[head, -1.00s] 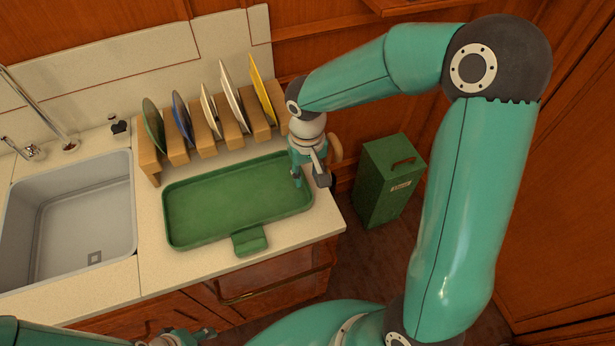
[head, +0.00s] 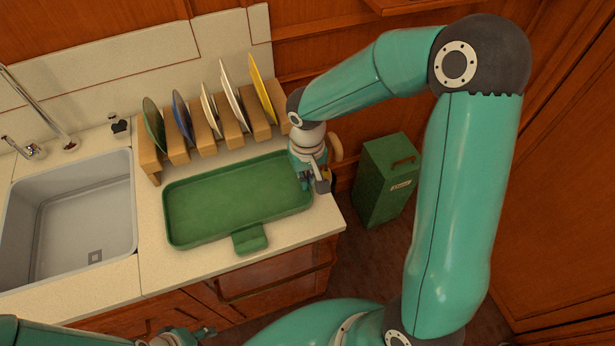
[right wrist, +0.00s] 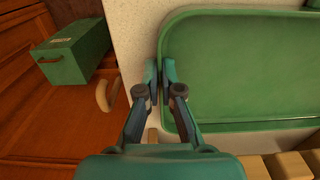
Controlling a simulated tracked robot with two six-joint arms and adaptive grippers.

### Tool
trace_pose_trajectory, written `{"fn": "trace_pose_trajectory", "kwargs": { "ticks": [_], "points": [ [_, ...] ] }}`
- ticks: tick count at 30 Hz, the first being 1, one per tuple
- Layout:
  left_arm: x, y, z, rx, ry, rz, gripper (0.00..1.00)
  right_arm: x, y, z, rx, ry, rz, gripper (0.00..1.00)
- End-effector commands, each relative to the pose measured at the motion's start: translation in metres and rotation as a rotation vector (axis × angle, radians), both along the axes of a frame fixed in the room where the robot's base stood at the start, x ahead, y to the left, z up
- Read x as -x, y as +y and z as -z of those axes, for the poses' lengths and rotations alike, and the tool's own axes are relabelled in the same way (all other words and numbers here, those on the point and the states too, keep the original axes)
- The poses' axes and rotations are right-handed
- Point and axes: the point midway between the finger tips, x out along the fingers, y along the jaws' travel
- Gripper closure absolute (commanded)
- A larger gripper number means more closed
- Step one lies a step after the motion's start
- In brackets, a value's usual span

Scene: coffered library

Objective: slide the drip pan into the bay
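The drip pan (head: 235,200) is a shallow green tray with a raised rim and a front tab (head: 250,238). It lies flat on the cream counter. My right gripper (head: 312,184) is at the pan's right end. In the right wrist view, its fingers (right wrist: 161,75) stand close together, one on each side of the rim of the pan (right wrist: 240,60), and look shut on it. My left gripper (head: 190,336) is partly seen at the bottom edge, away from the pan; its finger opening is unclear. I cannot pick out the bay in these views.
A wooden rack (head: 205,148) with several plates stands behind the pan. A grey sink (head: 70,220) is left of it. A green box with a handle (head: 385,182) stands on the floor to the right. A narrow counter strip (head: 200,264) in front of the pan is clear.

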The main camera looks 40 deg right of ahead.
Motion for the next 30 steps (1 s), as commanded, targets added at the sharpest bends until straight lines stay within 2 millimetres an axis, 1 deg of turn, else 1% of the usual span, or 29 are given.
{"fn": "trace_pose_trajectory", "kwargs": {
  "ticks": [8, 21, 30],
  "points": [
    [0.000, 0.000, -0.001, 0.000, 0.000, 0.000, 0.60, -0.004, -0.001, -0.001, -0.001, -0.001, 0.001, 1.00],
    [0.000, 0.000, -0.004, 0.000, 0.000, 0.000, 0.60, -0.022, -0.007, 0.000, -0.001, 0.000, 0.002, 1.00],
    [0.000, 0.000, -0.004, 0.000, 0.000, 0.000, 0.60, -0.023, -0.007, 0.000, 0.000, -0.001, 0.001, 1.00]
  ]
}}
